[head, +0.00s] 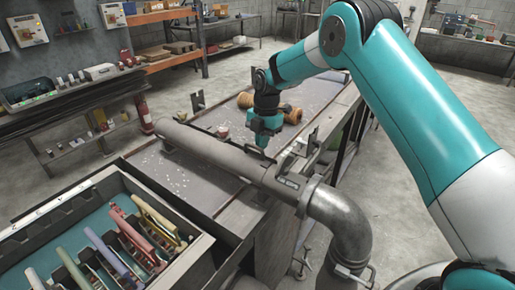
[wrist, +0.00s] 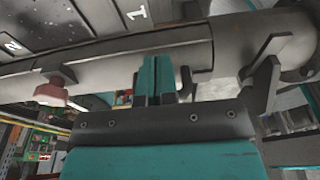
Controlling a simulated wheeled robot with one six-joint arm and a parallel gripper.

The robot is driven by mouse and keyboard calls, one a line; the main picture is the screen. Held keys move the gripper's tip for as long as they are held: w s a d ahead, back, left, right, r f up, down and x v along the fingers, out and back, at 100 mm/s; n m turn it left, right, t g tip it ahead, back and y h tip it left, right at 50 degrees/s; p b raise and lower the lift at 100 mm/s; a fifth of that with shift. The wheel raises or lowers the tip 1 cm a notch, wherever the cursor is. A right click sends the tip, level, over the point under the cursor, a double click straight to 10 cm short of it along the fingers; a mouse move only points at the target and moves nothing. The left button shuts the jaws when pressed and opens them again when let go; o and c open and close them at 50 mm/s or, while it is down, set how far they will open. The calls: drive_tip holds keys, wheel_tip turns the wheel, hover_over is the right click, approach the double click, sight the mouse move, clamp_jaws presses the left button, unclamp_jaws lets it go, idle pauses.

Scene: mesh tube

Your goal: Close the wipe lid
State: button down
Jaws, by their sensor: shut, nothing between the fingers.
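My gripper (head: 263,143) points down just behind the long grey tube (head: 215,148). In the wrist view its teal fingers (wrist: 155,75) are together with nothing between them, and their tips appear close to the tube (wrist: 110,70). I cannot tell whether they touch it. I cannot clearly make out a wipe lid in either view. A small red and white object (head: 223,131) stands on the bench beyond the tube, too small to identify. A reddish object (wrist: 56,92) shows left of the fingers in the wrist view.
The tube bends down at a grey elbow (head: 345,225) on the right. Orange-brown rolls (head: 291,115) lie on the bench behind my gripper. A bin of coloured tools (head: 95,240) stands front left. An orange-framed shelf (head: 165,40) is at the back.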

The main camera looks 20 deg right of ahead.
drive_tip(key=shift+w+d+f+b, duration=0.2)
drive_tip(key=shift+d+f+b, duration=0.1)
drive_tip(key=shift+f+b, duration=0.25)
drive_tip(key=shift+w+d+f+b, duration=0.2)
drive_tip(key=shift+d+f+b, duration=0.1)
drive_tip(key=shift+f+b, duration=0.2)
drive_tip(key=w+d+r+p, duration=0.1)
drive_tip(key=w+d+r, duration=0.1)
drive_tip(key=r, duration=0.3)
drive_tip(key=w+d+r+p, duration=0.1)
drive_tip(key=w+d+r, duration=0.1)
drive_tip(key=r, duration=0.4)
drive_tip(key=shift+w+d, duration=0.25)
drive_tip(key=shift+d, duration=0.5)
